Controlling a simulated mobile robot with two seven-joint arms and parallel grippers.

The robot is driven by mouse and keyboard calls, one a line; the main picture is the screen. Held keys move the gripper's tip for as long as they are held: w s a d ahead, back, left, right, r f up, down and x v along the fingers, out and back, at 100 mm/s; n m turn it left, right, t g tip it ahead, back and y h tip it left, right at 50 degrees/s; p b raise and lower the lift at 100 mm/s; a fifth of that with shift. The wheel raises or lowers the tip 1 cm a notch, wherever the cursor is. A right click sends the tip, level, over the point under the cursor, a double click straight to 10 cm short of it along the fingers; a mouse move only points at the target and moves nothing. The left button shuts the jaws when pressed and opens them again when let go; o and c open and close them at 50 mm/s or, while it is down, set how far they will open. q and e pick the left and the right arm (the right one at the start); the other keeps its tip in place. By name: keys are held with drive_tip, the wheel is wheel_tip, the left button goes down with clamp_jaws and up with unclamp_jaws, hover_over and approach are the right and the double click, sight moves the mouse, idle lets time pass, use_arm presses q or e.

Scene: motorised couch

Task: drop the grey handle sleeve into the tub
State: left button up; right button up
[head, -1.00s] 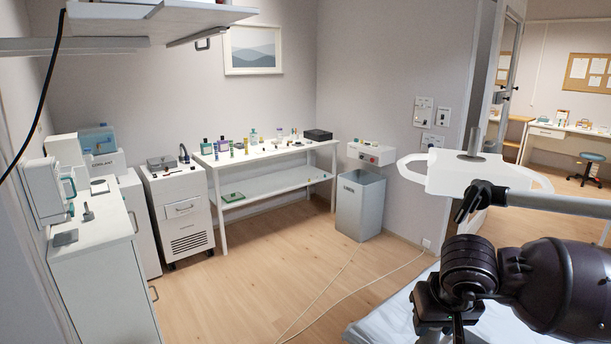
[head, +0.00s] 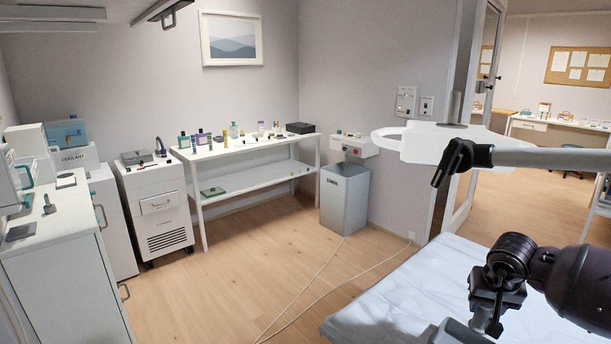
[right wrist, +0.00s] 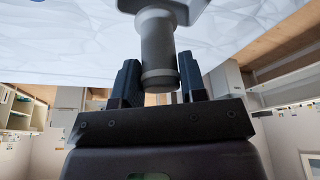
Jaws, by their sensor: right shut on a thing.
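A grey cylinder that looks like the grey handle sleeve (right wrist: 158,50) stands between the two dark fingers of my right gripper (right wrist: 155,84) in the right wrist view. The gripper is shut on it. Its far end meets a pale grey body, and I cannot tell whether they are joined. I cannot pick out a tub for certain; a tall grey bin (head: 344,200) stands by the back wall. My left gripper is out of view.
The pale couch (head: 410,290) fills the lower right. A white panel with side loops and a grey post (head: 425,148) is behind it, near a dark-ended grey arm (head: 540,158). A white bench (head: 245,148) holds several bottles. The wooden floor between is clear, except cables.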

drive_tip(key=shift+f+b, duration=0.85)
drive_tip(key=shift+f, duration=2)
drive_tip(key=o, duration=1)
drive_tip(key=shift+r, duration=0.1)
drive_tip(key=p, duration=0.1)
approach(480, 323)
drive_tip(key=shift+w+d+f, duration=0.4)
drive_tip(key=shift+w+d, duration=0.05)
drive_tip(key=shift+w, duration=0.15)
